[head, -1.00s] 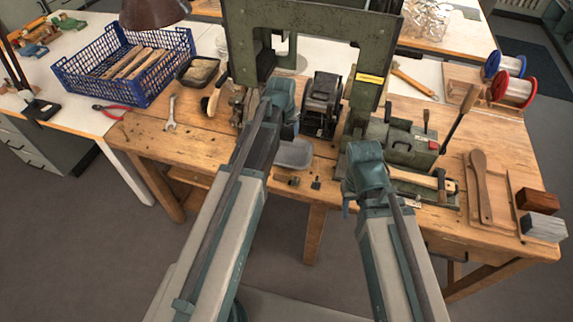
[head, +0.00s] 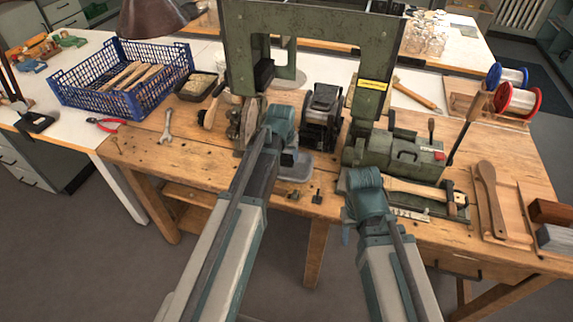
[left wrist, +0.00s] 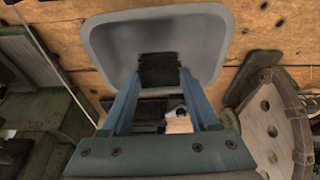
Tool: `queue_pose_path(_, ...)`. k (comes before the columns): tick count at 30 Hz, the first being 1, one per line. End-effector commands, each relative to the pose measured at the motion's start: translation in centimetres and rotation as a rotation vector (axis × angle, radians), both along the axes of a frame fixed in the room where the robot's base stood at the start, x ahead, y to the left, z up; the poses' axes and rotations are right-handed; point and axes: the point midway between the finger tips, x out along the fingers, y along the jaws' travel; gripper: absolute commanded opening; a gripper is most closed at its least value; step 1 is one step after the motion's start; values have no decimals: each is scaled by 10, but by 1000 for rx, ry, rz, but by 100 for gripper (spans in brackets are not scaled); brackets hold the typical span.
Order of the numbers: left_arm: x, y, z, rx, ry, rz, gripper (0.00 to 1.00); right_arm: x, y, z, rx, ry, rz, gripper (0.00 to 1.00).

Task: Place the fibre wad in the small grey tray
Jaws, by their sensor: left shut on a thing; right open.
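The small grey tray (head: 300,166) lies on the wooden bench below the press frame. In the left wrist view the tray (left wrist: 103,43) fills the top middle. The fibre wad (left wrist: 159,70) is a dark, bristly block. My left gripper (left wrist: 158,84) is shut on it, with a finger on each side, and the wad overlaps the tray's floor in that view. I cannot tell whether it touches the floor. In the head view my left gripper (head: 290,156) is at the tray, and the wad is hidden. My right gripper (head: 352,212) is open at the bench's front; its fingertips are hard to see.
A dark hand-cranked machine (head: 321,115) stands behind the tray, and a green machine (head: 395,155) to its right. The green press frame (head: 235,50) rises behind. Small dark parts (head: 294,195) lie in front of the tray. A slotted round disc (left wrist: 268,125) is close beside my left gripper.

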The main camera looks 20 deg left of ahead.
Motion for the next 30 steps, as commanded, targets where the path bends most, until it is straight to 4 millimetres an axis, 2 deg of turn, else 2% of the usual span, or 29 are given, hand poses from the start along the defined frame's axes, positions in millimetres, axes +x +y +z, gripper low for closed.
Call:
queue_pose_path(1,0,0,-10,0,0,0,9,0,0,-10,0,0,0,50)
queue_pose_path(7,0,0,-33,0,0,0,9,0,0,-33,0,0,0,50)
queue_pose_path(20,0,0,-36,0,0,0,9,0,0,-36,0,0,0,50)
queue_pose_path(21,0,0,-35,0,0,0,65,0,0,-35,0,0,0,50)
queue_pose_path(25,0,0,-35,0,0,0,88,0,0,-35,0,0,0,50)
queue_pose_path(26,0,0,-35,0,0,0,91,0,0,-35,0,0,0,50)
queue_pose_path(30,0,0,-35,0,0,0,91,0,0,-35,0,0,0,50)
